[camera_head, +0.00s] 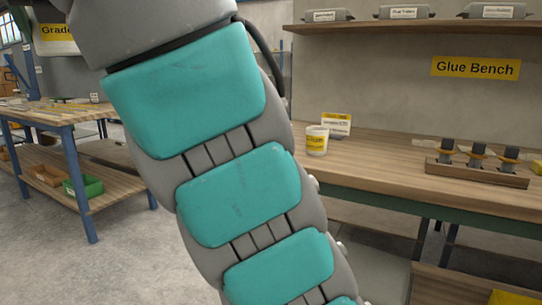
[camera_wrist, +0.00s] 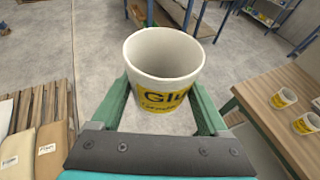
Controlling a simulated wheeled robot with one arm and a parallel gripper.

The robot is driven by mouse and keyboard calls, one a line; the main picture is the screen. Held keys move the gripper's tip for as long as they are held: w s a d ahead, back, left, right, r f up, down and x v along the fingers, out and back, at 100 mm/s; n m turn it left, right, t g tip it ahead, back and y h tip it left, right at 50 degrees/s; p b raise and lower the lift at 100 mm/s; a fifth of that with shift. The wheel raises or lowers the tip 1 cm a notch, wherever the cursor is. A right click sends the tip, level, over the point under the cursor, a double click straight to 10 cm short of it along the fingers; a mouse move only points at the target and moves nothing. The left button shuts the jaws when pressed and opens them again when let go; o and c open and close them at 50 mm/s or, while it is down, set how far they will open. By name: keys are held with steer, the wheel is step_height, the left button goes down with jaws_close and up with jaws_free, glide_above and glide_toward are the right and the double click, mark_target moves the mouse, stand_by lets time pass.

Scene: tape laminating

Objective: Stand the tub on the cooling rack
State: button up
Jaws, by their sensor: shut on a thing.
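My gripper (camera_wrist: 165,98) is shut on a white tub (camera_wrist: 163,58) with a yellow label reading "Glu…", seen in the wrist view. The green fingers are on either side of the tub. It looks empty, its open mouth faces the camera, and it is held clear above the floor. My gripper and the held tub do not show in the head view, where my teal and grey arm fills the middle. I cannot make out a cooling rack for certain in either view.
A similar tub (camera_head: 316,141) stands on the Glue Bench (camera_head: 380,160), left of a wooden holder (camera_head: 476,174) with several clamps. The wrist view shows two tubs (camera_wrist: 284,98) (camera_wrist: 306,123) on a wooden top at right. Sacks (camera_wrist: 52,145) lie on slats at left. Grey floor lies between.

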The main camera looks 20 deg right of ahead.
steer(key=shift+w+d+f, duration=0.2)
steer(key=shift+w+d, duration=0.2)
steer(key=shift+d, duration=0.05)
steer(key=shift+w+a+r+h, duration=0.1)
steer(key=shift+a+h, duration=0.15)
steer(key=shift+h, duration=0.05)
